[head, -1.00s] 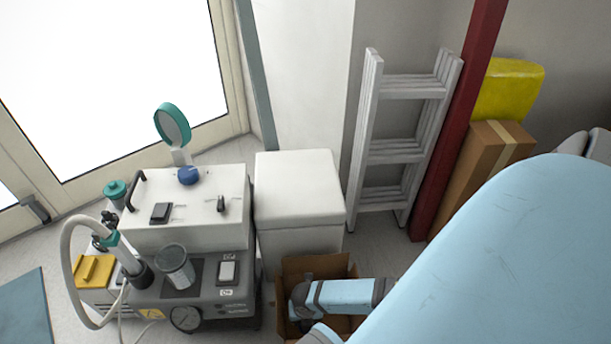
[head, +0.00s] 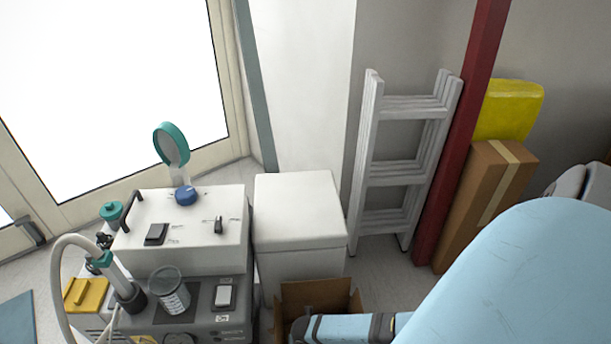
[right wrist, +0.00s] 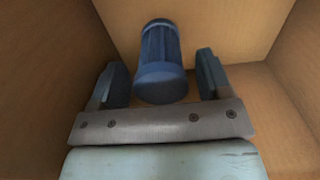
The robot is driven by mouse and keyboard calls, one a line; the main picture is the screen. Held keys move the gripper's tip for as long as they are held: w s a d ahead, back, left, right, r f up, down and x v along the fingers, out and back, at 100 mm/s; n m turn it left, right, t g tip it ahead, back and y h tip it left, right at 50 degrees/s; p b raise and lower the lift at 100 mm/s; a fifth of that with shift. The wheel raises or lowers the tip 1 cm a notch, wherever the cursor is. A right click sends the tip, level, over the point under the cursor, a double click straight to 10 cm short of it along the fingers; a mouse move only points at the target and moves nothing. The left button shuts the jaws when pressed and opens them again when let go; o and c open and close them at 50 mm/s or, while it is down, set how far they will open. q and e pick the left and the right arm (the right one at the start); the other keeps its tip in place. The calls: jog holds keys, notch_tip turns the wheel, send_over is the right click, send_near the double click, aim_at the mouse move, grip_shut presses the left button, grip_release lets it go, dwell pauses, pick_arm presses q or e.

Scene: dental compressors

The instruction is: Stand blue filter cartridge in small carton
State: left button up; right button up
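The small carton (head: 335,291) is an open brown box on the floor in front of the white cabinet in the head view. My right arm reaches down into it. In the right wrist view the blue filter cartridge (right wrist: 160,45) is inside the carton (right wrist: 50,65), near its walls. I cannot tell for sure whether it stands upright. My right gripper (right wrist: 160,78) has its fingers apart, one on each side of the cartridge, with a gap visible on both sides. The head view hides the cartridge and the right fingers. My left gripper is not in view.
A grey and white compressor unit (head: 190,255) with a hose, gauge and clear cup stands left of the carton. The white cabinet (head: 298,215) is directly behind it. A ladder (head: 402,165), red post (head: 460,140) and tall brown box (head: 487,200) stand behind to the right.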

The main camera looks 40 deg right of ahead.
jog(key=shift+r, duration=0.35)
pick_arm(q)
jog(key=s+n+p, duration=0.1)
jog(key=p, duration=0.1)
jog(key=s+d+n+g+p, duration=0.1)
jog(key=p, duration=0.1)
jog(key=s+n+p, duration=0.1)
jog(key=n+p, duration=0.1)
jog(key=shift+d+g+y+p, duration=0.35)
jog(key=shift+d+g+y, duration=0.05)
pick_arm(e)
notch_tip(320, 180, up, 12)
jog(key=shift+f, duration=0.2)
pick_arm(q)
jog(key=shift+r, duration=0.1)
